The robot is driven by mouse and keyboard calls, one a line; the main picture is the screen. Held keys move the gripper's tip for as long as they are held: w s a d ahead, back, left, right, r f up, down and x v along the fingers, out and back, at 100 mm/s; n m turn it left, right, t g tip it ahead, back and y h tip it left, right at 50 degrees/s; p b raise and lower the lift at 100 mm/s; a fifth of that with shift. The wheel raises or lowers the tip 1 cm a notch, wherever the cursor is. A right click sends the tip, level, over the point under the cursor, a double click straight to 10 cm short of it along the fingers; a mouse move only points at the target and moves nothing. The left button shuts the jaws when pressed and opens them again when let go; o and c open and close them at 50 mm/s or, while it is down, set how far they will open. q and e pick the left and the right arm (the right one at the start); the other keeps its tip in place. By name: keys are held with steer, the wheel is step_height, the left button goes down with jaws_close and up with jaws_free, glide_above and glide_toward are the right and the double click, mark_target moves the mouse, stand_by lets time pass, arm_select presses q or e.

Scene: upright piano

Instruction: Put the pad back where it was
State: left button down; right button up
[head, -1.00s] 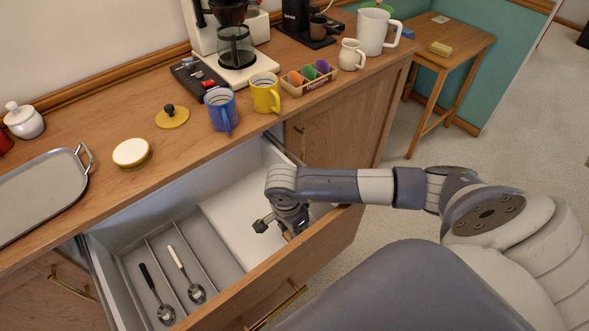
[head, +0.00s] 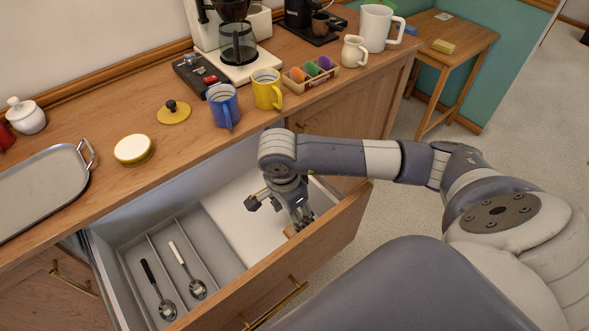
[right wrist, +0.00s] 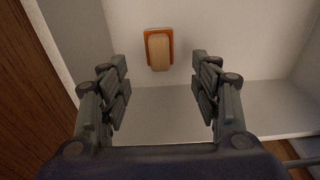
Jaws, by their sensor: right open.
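A small block with a tan top and an orange rim (right wrist: 159,50) lies flat on the white drawer floor in the right wrist view; it may be the pad. In the head view only a tan bit of it (head: 290,231) shows beside my right gripper (head: 277,211), near the drawer's front wall. My right gripper is open and empty, with its fingers wide apart (right wrist: 159,82) in the wrist view. The block lies beyond the fingertips, apart from them. My left gripper is not in view.
The open drawer (head: 318,223) has a divided grey tray (head: 212,243) with two spoons at its left. The counter above holds a blue mug (head: 223,106), a yellow mug (head: 266,90), a round white-topped tin (head: 133,150) and a metal tray (head: 40,190).

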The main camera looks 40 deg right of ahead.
steer(key=shift+a+r, duration=0.15)
steer(key=shift+r, duration=0.7)
steer(key=shift+a+r, duration=0.1)
steer(key=shift+r, duration=0.75)
